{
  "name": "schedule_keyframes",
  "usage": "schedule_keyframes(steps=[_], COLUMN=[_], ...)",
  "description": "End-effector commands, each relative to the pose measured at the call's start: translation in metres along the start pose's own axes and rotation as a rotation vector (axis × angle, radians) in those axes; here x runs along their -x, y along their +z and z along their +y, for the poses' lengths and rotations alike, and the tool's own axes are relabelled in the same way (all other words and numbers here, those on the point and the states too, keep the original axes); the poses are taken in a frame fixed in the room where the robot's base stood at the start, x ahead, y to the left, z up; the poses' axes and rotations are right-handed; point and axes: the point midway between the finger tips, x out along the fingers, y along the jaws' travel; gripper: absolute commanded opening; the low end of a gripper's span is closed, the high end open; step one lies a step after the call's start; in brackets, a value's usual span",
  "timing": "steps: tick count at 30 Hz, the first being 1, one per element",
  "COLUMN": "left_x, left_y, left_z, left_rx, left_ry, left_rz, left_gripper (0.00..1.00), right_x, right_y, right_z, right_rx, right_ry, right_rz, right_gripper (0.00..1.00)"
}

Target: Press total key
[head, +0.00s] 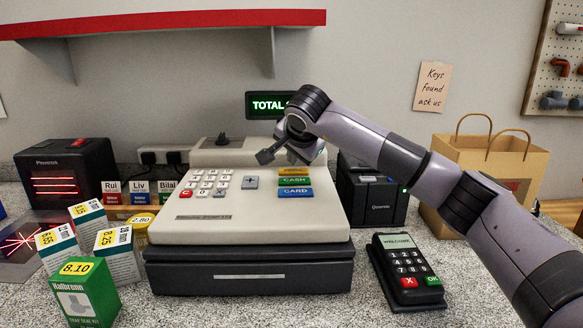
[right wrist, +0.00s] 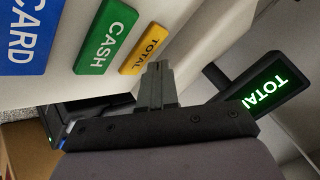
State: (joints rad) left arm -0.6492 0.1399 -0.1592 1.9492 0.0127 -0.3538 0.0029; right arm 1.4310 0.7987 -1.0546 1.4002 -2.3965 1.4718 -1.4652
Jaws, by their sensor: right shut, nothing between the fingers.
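The cash register (head: 185,228) stands on the counter with a white sloped keyboard. The yellow TOTAL key (head: 293,171) is the top one of a column of wide keys, above green CASH (head: 295,181) and blue CARD (head: 296,193). My right gripper (head: 264,157) is shut and empty, reaching over the register's upper part from the right. In the right wrist view, its closed fingertips (right wrist: 157,69) appear close beside the TOTAL key (right wrist: 145,49); I cannot tell whether they touch. The green-lit display (head: 268,105) reads TOTAL, its right end hidden. My left gripper is out of view.
A card terminal (head: 408,270) lies right of the register, with a black printer (head: 373,196) and paper bag (head: 487,166) behind. Priced boxes (head: 88,290) and a scanner (head: 66,174) stand left. A red-edged shelf (head: 160,24) hangs above.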

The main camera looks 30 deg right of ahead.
Motion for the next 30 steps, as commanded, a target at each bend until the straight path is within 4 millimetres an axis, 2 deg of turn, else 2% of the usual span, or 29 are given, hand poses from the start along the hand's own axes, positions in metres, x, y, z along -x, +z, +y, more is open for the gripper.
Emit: schedule_keyframes(steps=[8, 24, 30], left_x=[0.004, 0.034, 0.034], left_y=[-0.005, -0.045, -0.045], left_z=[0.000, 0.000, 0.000], left_rx=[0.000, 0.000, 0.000], left_ry=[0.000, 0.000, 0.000], left_rz=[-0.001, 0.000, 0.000], left_gripper=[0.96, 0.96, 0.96], right_x=[0.005, 0.042, 0.042], right_y=[-0.004, -0.031, -0.030], right_z=[-0.004, -0.030, -0.030], right_rx=[-0.001, -0.001, -0.001], right_ry=[0.000, 0.000, 0.001], right_rz=[0.000, 0.000, 0.000], right_gripper=[0.00, 0.00, 0.00])
